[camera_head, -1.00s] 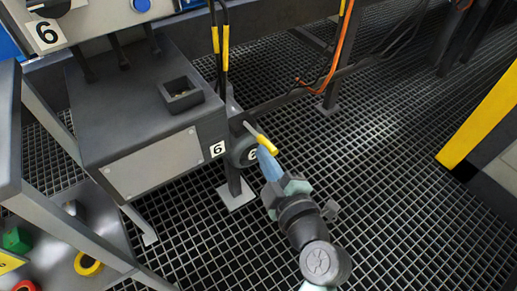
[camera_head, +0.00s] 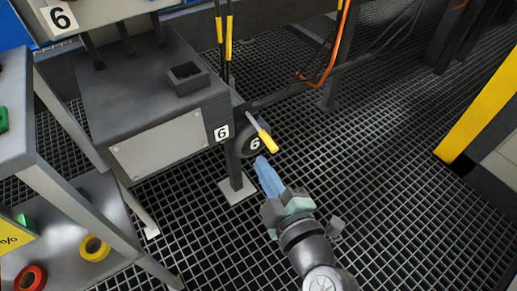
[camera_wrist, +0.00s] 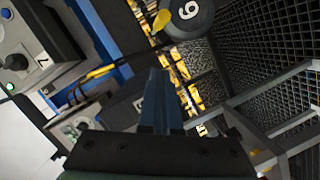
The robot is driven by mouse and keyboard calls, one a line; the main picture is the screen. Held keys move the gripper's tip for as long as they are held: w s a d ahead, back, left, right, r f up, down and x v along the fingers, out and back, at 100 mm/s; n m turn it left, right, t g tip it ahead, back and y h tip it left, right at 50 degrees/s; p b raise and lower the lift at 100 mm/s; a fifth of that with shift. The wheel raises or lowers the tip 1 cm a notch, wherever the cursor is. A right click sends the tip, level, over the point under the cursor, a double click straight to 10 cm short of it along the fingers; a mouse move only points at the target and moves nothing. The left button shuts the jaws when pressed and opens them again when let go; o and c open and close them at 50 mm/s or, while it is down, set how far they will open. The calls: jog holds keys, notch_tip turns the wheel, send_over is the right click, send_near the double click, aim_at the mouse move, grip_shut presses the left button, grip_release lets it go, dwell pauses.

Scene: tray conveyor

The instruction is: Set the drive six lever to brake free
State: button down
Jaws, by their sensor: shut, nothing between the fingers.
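The drive six lever (camera_head: 264,136) has a grey shaft and a yellow grip, and slants down to the right across a dark round drive end marked 6 (camera_head: 254,144). In the wrist view the yellow grip (camera_wrist: 162,19) shows at the top, beside the round end marked 6 (camera_wrist: 186,17). My gripper (camera_head: 262,162) has blue fingers that are shut and empty. Its tips are just below the lever's yellow grip in the head view; a gap shows between them. In the wrist view the fingers (camera_wrist: 157,75) point toward the drive, apart from the lever.
A dark drive box (camera_head: 150,110) with a label 6 stands left of the lever. Black and yellow cables hang above it. A grey table (camera_head: 75,190) with coloured rings on a lower shelf stands at left. Open grating floor (camera_head: 370,200) lies at right.

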jog(key=shift+f+v, duration=0.2)
jog(key=shift+v, duration=1.05)
jog(key=shift+f+v, duration=0.2)
jog(key=shift+v, duration=1.05)
